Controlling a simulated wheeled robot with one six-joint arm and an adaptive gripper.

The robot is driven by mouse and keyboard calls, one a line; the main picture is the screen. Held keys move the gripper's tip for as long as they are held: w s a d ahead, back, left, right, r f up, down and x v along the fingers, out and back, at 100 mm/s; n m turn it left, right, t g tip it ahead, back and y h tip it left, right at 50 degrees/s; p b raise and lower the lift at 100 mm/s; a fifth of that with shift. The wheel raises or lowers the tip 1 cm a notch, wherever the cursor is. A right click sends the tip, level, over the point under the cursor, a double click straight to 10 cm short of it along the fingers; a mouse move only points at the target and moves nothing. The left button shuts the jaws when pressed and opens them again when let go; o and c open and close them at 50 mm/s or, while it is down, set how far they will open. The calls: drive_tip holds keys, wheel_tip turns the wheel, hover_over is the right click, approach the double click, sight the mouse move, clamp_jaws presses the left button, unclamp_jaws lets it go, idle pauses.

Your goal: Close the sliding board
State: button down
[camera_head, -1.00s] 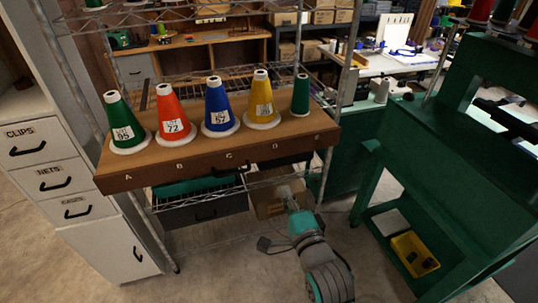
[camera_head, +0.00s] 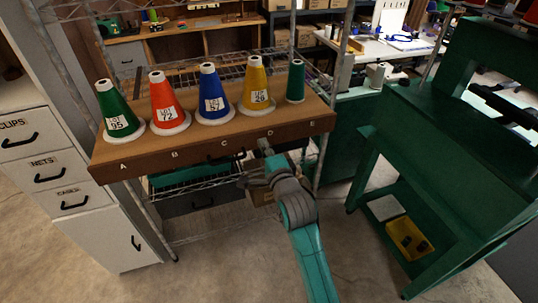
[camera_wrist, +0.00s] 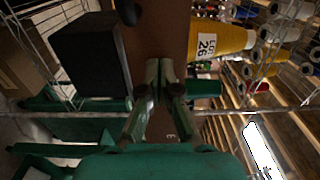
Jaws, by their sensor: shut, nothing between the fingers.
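The sliding board (camera_head: 195,150) is a brown wooden board on the wire rack, with letters A to E along its front face. A dark handle (camera_head: 226,158) sits on that face near C, partly hidden by my arm. My gripper (camera_head: 265,146) is at the front face near D, shut and empty. In the wrist view, the gripper's fingertips (camera_wrist: 165,68) overlap the board (camera_wrist: 160,35); I cannot tell whether they touch it. A yellow thread cone (camera_wrist: 222,40) stands beyond them.
Green, red (camera_head: 166,103), blue (camera_head: 212,98) and yellow cones stand on the board. A rack post (camera_head: 328,130) is close on the right. A green bench (camera_head: 445,160) stands further right, a white drawer cabinet (camera_head: 95,220) on the left. The floor in front is open.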

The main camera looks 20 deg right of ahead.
drive_tip(key=shift+w, duration=0.35)
drive_tip(key=shift+w, duration=0.1)
